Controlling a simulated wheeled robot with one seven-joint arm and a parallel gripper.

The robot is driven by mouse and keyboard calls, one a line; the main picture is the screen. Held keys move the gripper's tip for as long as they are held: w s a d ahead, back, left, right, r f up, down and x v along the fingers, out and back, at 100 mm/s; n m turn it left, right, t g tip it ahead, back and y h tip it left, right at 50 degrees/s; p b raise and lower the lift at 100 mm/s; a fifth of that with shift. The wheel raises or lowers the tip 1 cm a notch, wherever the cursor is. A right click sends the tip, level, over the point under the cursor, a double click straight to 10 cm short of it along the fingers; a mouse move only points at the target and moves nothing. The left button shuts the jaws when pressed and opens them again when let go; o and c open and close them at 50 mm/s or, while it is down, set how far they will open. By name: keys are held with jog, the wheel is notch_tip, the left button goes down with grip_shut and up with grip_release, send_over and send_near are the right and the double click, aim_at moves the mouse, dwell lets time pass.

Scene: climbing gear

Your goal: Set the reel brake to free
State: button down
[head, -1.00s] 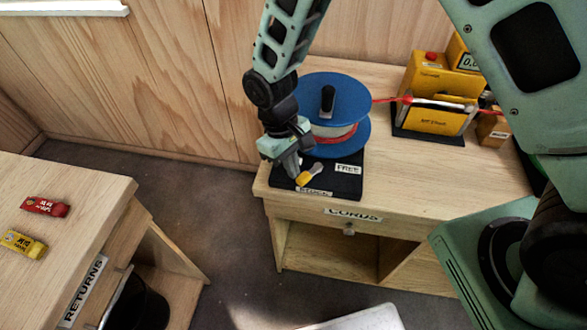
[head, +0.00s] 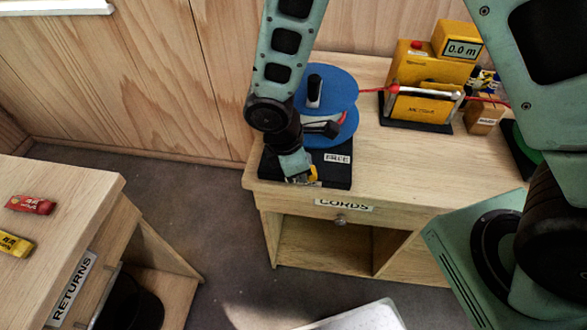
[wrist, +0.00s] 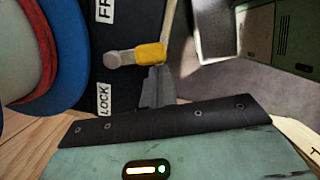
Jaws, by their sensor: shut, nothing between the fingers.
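The brake lever is grey with a yellow grip (head: 313,172), and it stands on the black base plate (head: 338,177) of the blue cord reel (head: 345,84). In the wrist view the yellow grip (wrist: 150,54) points sideways from its pivot, roughly midway between the FREE label (wrist: 107,10) and the LOCK label (wrist: 104,99). My gripper (head: 305,175) is shut and empty, low at the plate's front. In the wrist view its fingers (wrist: 160,80) are right beside the yellow grip; I cannot tell if they touch. In the head view the gripper hides part of the lever and LOCK label.
A red cord runs right from the reel to a yellow meter (head: 425,85) reading 0.0 m. The CORDS cabinet top (head: 410,160) is clear in front of it. The RETURNS cabinet (head: 60,215) at left carries a red and a yellow item.

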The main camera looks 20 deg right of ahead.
jog(key=shift+s+d+f+n, duration=0.1)
jog(key=shift+s+d+n, duration=0.25)
jog(key=shift+n, duration=0.55)
jog(key=shift+w+d, duration=0.1)
jog(key=shift+w, duration=0.2)
jog(key=shift+w+d, duration=0.15)
jog(key=shift+w, duration=0.45)
jog(key=p+v, duration=0.8)
jog(key=v, duration=0.2)
jog(key=shift+s+p, duration=0.15)
jog(key=shift+p, duration=0.25)
